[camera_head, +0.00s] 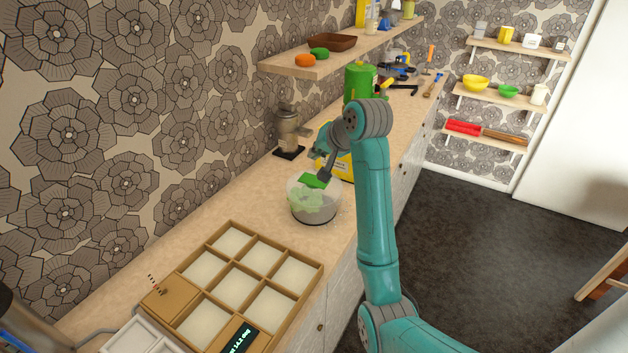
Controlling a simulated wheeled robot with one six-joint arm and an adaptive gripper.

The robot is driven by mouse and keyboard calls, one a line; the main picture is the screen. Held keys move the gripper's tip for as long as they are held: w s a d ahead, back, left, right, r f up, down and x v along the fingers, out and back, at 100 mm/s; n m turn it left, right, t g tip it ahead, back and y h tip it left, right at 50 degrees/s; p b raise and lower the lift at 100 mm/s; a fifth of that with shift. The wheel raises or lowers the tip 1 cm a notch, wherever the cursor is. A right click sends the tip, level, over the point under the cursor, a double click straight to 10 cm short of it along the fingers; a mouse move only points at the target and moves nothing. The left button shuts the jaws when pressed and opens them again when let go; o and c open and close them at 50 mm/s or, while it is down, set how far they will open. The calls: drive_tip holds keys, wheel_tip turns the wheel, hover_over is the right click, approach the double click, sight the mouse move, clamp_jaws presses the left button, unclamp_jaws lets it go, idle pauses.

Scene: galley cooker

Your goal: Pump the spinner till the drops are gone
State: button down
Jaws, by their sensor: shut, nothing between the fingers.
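The salad spinner (315,208) stands on the wooden counter near its front edge. It is a round bowl with clear upper walls, and pale green leaves show inside. A bright green piece (313,181) is at its top; I cannot tell whether it is the pump knob or part of the lid. My gripper (321,181) is shut and points down at the top of the spinner, right by the green piece. I cannot tell whether it touches it. Drops are too small to make out.
A divided wooden tray (212,237) with pale compartments lies in front of the spinner. A metal grinder-like device (288,130) stands behind, by the wall. A yellow box (345,165) and a green canister (358,82) stand farther along. A wall shelf (300,68) hangs above.

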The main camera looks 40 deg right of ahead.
sight(313, 179)
drive_tip(key=shift+f, duration=2.65)
drive_tip(key=shift+f, duration=0.15)
drive_tip(key=shift+f, duration=0.25)
drive_tip(key=shift+s+f, duration=0.1)
drive_tip(key=shift+f, duration=0.85)
idle(0.6)
drive_tip(key=shift+r, duration=1.2)
drive_tip(key=shift+r, duration=0.1)
drive_tip(key=shift+r, duration=2.45)
